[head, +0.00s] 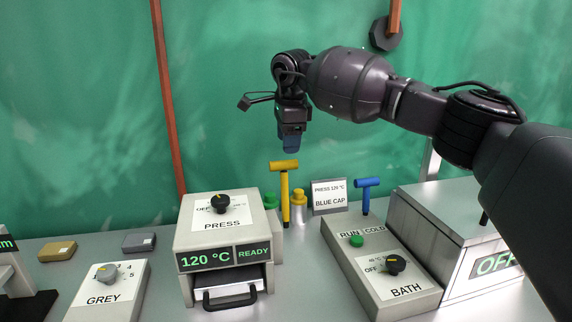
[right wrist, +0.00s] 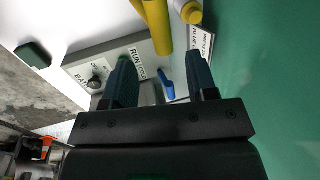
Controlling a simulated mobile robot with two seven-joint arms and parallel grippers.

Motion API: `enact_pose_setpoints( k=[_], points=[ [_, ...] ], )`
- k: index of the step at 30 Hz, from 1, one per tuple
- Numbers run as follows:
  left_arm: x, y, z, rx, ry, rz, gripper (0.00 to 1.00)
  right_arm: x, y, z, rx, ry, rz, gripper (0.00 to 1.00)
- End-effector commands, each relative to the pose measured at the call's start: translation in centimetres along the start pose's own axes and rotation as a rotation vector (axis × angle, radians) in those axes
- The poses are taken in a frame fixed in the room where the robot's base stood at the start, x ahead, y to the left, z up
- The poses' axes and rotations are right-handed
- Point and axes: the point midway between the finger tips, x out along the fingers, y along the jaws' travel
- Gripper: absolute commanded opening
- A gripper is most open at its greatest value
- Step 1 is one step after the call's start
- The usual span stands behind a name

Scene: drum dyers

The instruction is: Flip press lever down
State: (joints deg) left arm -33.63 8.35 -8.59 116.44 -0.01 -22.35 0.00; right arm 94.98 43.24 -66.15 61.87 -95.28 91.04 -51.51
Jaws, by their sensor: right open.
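The press (head: 225,245) is a pale box with a dial, a display reading 120 °C READY and a dark handle (head: 230,298) at its front. A yellow T-shaped lever (head: 285,195) stands upright at its right rear side. Part of a yellow bar also shows at the top of the right wrist view (right wrist: 156,25). My right gripper (head: 291,146) points down above the yellow lever, apart from it. Its two fingers are spread and empty in the right wrist view (right wrist: 162,75). My left gripper is not in view.
A blue T-shaped lever (head: 366,195) stands by the BATH unit (head: 395,290). A yellow-capped bottle (head: 299,203), a green-capped bottle (head: 270,202) and a sign (head: 329,195) stand behind. The GREY dial box (head: 104,290) is at left. A green wall (head: 80,110) closes the back.

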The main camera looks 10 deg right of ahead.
Motion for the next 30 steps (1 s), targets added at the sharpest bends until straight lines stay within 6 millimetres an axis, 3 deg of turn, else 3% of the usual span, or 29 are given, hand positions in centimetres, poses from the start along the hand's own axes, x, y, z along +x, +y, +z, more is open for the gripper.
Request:
enact_pose_setpoints(
  k=[6,12,26,30],
  points=[
    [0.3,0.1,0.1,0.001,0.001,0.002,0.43,4.2,0.1,0.0,0.000,0.000,0.006,0.53],
    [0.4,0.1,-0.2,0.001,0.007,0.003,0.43,6.6,0.1,0.0,0.000,0.000,0.004,0.53],
    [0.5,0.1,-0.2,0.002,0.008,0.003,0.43,7.6,0.0,0.0,0.000,0.000,0.001,0.53],
    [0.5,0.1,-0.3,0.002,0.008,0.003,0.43,7.6,0.0,0.0,0.000,0.000,0.002,0.34]
  ],
)
